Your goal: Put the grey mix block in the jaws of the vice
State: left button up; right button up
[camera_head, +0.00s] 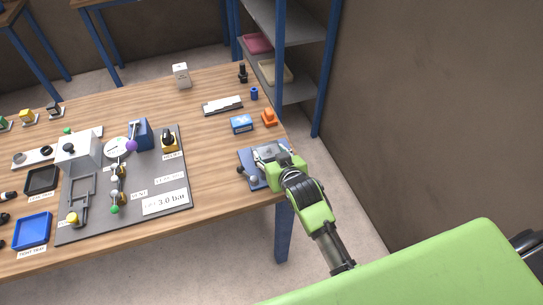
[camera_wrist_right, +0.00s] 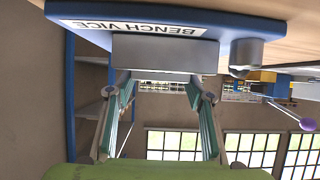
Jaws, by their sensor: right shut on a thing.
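The bench vice has a blue base (camera_head: 246,158) at the table's right front corner. In the right wrist view its blue base (camera_wrist_right: 85,14), labelled BENCH VICE, shows upside down at the top. My right gripper (camera_head: 272,157) is over the vice and shut on a grey piece, which I take to be the grey mix block. In the wrist view the fingertips (camera_wrist_right: 158,77) reach to the grey metal at the vice. There the block and the grey vice jaw (camera_wrist_right: 165,54) are hard to tell apart, and whether the block is between the jaws is hidden. My left gripper is out of view.
A blue box (camera_head: 241,124) and an orange object (camera_head: 269,117) stand just behind the vice. A dark mat (camera_head: 180,190) with the mixer parts lies to the left. Bare wood separates mat and vice. A shelf rack (camera_head: 297,90) stands beyond the table.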

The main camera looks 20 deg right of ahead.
jog(key=shift+s, duration=0.1)
jog(key=o, duration=1.3)
jog(key=shift+s+a, duration=0.1)
jog(key=shift+o, duration=1.3)
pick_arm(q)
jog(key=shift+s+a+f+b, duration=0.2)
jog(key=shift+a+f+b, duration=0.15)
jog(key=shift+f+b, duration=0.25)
pick_arm(e)
jog(key=v, duration=1.2)
jog(key=shift+r, duration=0.1)
